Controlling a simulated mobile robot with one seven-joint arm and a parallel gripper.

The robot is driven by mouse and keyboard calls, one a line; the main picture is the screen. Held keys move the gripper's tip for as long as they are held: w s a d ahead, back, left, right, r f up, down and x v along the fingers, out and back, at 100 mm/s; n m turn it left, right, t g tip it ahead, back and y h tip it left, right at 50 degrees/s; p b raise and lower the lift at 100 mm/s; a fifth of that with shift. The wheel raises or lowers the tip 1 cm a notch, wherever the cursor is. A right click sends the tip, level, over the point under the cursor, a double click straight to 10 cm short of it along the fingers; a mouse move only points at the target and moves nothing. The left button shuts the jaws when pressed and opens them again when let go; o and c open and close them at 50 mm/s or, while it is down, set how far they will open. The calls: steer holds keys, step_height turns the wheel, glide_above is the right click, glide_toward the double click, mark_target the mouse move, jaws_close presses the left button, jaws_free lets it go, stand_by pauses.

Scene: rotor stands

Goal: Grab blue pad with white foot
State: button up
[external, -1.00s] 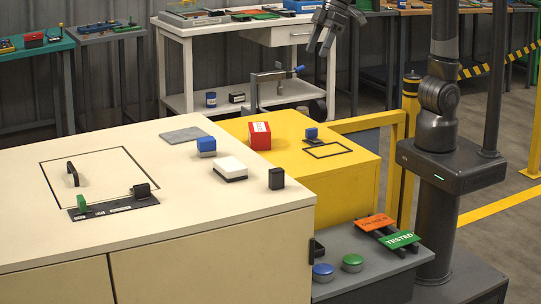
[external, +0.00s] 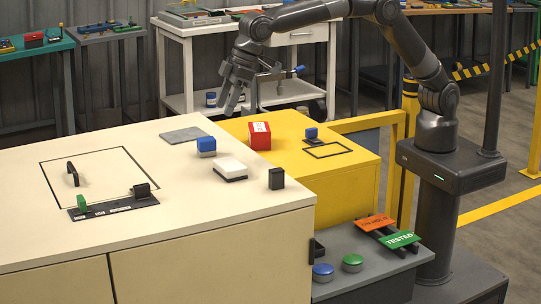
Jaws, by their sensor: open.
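A blue pad with a white foot (external: 206,146) stands upright on the cream bench top (external: 105,225), near its back right part. A smaller blue block (external: 311,133) with a dark lower part stands on the yellow cabinet (external: 355,168). My gripper (external: 232,108) is open and empty. It hangs in the air above and a little to the right of the blue pad in the picture, fingers pointing down, apart from everything.
Near the pad are a white block with dark base (external: 231,169), a black block (external: 276,179) and a grey plate (external: 183,135). A red box (external: 259,136) stands on the yellow cabinet. The outlined area (external: 95,175) holds a small black handle (external: 72,174).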

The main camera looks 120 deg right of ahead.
mark_target(211, 138)
steer(key=x, duration=1.1)
steer(key=shift+w, duration=0.3)
steer(key=shift+r, duration=0.1)
steer(key=c, duration=1.1)
